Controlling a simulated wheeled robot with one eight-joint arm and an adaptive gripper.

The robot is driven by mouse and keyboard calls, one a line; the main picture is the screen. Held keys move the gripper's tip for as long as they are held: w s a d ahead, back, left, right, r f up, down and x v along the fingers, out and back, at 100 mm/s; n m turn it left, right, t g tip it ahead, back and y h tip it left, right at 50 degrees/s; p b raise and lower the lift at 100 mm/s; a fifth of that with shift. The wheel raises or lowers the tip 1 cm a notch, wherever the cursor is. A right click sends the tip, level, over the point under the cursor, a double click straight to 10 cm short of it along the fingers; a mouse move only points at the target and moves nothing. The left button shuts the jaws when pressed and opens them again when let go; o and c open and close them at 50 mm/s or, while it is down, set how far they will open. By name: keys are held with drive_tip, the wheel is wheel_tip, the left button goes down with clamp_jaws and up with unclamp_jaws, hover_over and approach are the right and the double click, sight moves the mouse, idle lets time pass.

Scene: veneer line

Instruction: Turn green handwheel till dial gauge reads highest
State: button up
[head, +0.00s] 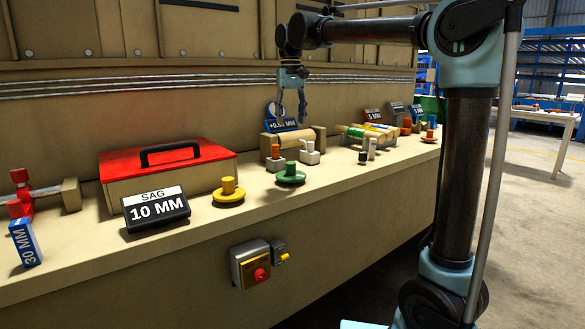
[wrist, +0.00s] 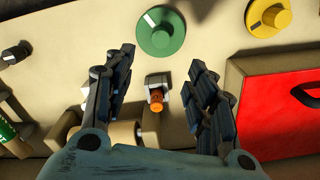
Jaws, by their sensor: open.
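The green handwheel (head: 290,174) is a flat disc with a raised knob, on the front part of the bench ledge. I cannot make out a dial gauge needle.
A yellow handwheel (head: 228,191) sits left of the green one. A small block with an orange knob (head: 275,155) stands behind it. A red-lidded box (head: 168,172) and a "SAG 10 MM" sign (head: 156,209) are further left. A roller (head: 293,138) lies below my gripper.

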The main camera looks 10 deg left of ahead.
sight(292, 163)
wheel_tip(292, 163, down, 17)
drive_tip(key=shift+f, duration=0.15)
idle(0.5)
drive_tip(key=c, duration=1.1)
drive_tip(key=shift+o, duration=0.2)
drive_tip(key=shift+d, duration=0.15)
